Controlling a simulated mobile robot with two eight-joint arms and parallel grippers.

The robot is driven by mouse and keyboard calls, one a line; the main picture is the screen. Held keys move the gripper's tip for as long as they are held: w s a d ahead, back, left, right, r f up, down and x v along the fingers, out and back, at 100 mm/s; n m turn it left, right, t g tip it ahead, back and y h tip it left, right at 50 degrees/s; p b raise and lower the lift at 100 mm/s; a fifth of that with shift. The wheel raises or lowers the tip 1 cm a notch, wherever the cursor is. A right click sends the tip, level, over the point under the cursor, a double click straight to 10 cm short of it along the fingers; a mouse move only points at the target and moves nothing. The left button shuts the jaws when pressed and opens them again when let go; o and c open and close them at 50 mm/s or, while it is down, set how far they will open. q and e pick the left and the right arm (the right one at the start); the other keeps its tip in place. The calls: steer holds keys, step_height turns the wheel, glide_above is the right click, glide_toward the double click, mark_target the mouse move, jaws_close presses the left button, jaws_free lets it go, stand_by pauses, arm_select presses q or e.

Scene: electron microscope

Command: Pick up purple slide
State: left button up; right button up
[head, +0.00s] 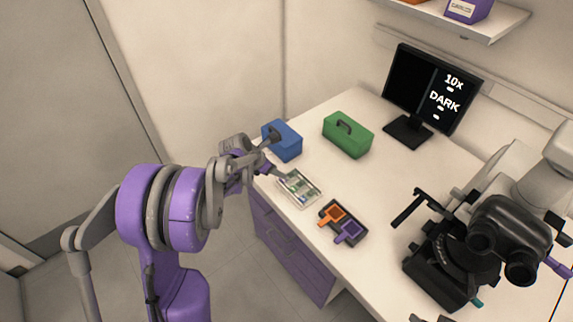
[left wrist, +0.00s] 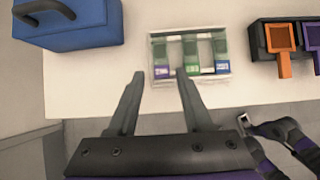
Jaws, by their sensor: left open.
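A shallow, light-coloured slide tray (head: 316,196) lies on the bench near its front edge. It also shows in the left wrist view (left wrist: 226,73), with several slides that have green and purple-blue labels. A purple slide-shaped piece with a handle (head: 348,232) sits on a dark holder in the head view; it is partly cut off at the right edge of the wrist view (left wrist: 314,36). An orange piece (head: 334,215) sits beside it. My left gripper (left wrist: 162,76) is open and empty, its fingertips just short of the tray.
A blue box (head: 284,141) and a green box (head: 347,135) stand behind the tray. A monitor (head: 432,88) reads "10x DARK". A microscope (head: 460,250) stands at the right. The bench (head: 385,185) is clear between the boxes, holder and microscope. Purple drawers (head: 290,250) are below.

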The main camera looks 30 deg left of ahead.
arm_select(q)
steer(key=shift+w+d+f, duration=0.15)
steer(key=shift+f, duration=0.5)
steer(key=b+x, duration=0.2)
steer(key=x, duration=0.2)
steer(key=shift+w+f, duration=0.15)
steer(key=shift+f, duration=0.05)
steer(key=shift+w+d+f+b, duration=0.1)
steer(key=shift+w+f+b, duration=0.15)
steer(key=shift+f+b, duration=0.1)
arm_select(e)
steer(key=f, duration=0.1)
steer(key=s+f, duration=0.1)
steer(key=f, duration=0.1)
steer(key=shift+s+f, duration=0.2)
arm_select(q)
steer(key=shift+w, duration=0.1)
steer(key=shift+c, duration=0.3)
arm_select(e)
steer(key=shift+w, duration=0.1)
arm_select(q)
steer(key=c, duration=0.6)
steer(key=shift+o, duration=0.2)
steer(key=shift+r, duration=0.1)
